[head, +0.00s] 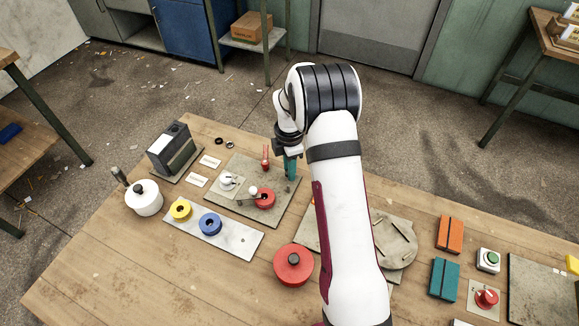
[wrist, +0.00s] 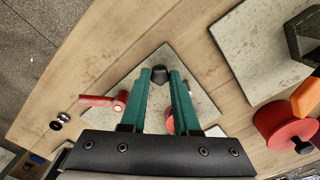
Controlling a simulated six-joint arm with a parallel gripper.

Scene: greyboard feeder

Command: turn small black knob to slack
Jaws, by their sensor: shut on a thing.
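The small black knob (wrist: 160,73) stands near a corner of the grey board (wrist: 205,108). The fingertips of my gripper (wrist: 160,77) are closed on its sides in the wrist view. In the head view my green-fingered gripper (head: 291,168) reaches down to the far right part of the board (head: 246,216); the knob is mostly hidden there by the fingers. I cannot make out a slack mark or which way the knob points.
A red lever (head: 265,158) stands left of my gripper. A red spool (head: 265,199) and a white knob (head: 227,182) share the board. A blue spool (head: 210,224), a yellow spool (head: 180,209) and a larger red spool (head: 293,266) are nearby.

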